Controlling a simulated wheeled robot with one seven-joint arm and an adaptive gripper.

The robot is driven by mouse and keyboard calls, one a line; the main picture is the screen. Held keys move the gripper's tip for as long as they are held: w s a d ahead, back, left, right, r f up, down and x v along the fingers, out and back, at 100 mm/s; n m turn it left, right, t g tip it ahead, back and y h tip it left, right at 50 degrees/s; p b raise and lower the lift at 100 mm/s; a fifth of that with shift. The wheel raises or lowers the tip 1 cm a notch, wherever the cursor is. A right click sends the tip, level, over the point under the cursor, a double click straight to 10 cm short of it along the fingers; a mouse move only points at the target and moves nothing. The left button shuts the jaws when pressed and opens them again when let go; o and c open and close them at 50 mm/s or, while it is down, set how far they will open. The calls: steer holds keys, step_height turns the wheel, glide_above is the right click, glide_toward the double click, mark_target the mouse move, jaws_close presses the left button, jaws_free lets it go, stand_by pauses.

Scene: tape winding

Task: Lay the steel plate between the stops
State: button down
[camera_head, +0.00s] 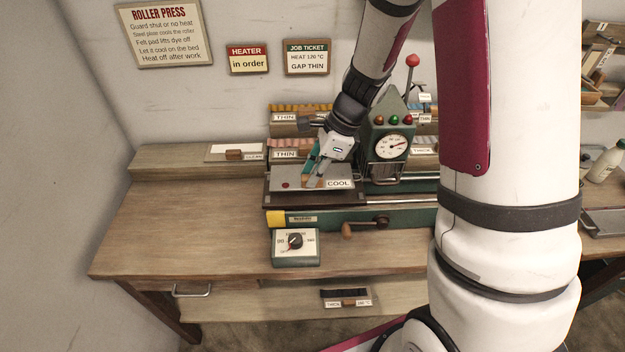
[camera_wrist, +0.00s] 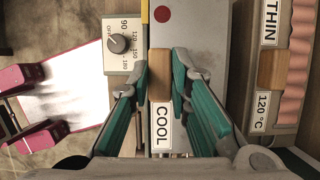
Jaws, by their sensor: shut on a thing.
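The steel plate (camera_head: 300,178) is a flat grey sheet with a red dot and a white COOL label. It lies over the left part of the press bed (camera_head: 320,199). In the wrist view the plate (camera_wrist: 205,28) fills the middle top, with a wooden grip (camera_wrist: 160,75) by the label. My gripper (camera_head: 311,182) is shut on the plate at this grip; in the wrist view its teal fingers (camera_wrist: 161,80) stand either side of it. I cannot tell whether the plate touches the bed. I cannot make out the stops.
The roller press (camera_head: 388,140) with gauge and red-knobbed lever stands just right of the plate. A heater dial box (camera_head: 296,246) sits in front of the bed. Racks labelled THIN (camera_head: 286,154) stand behind. The bench top (camera_head: 185,220) is clear on the left.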

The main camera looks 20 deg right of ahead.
steer(key=shift+w, duration=0.3)
steer(key=shift+w+f, duration=0.25)
steer(key=shift+f, duration=1.55)
steer(key=shift+f, duration=0.3)
steer(key=c, duration=1.5)
jaws_free()
